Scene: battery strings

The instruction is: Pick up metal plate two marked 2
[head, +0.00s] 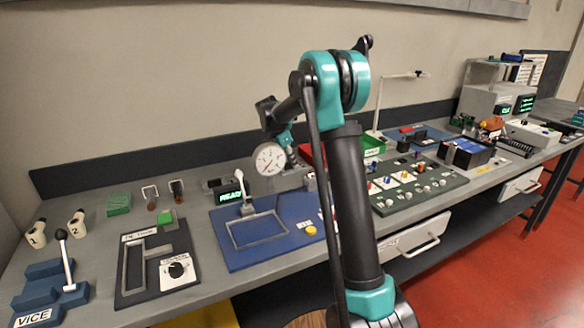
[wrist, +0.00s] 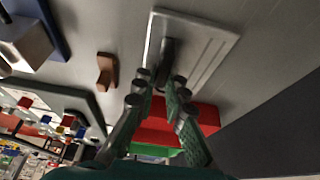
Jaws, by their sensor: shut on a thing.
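A flat light-grey metal plate (wrist: 208,48) with grooved lines shows in the wrist view, beyond my fingertips. A dark upright handle (wrist: 167,52) stands at its near left part. My gripper (wrist: 160,84) is shut on this handle, its two green-grey fingers close together around it. I cannot read a 2 on the plate. I cannot tell whether the plate rests on the bench or is just above it. In the head view my gripper (head: 286,138) is mostly hidden behind a round dial gauge and my arm, and the plate is hard to make out there.
A red bin (wrist: 165,122) and a green bin lie beneath my fingers in the wrist view. A brown block (wrist: 106,70) stands left of the plate. In the head view, a blue mat (head: 238,256) with a frame lies left of my arm, and a knob panel (head: 420,192) lies right.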

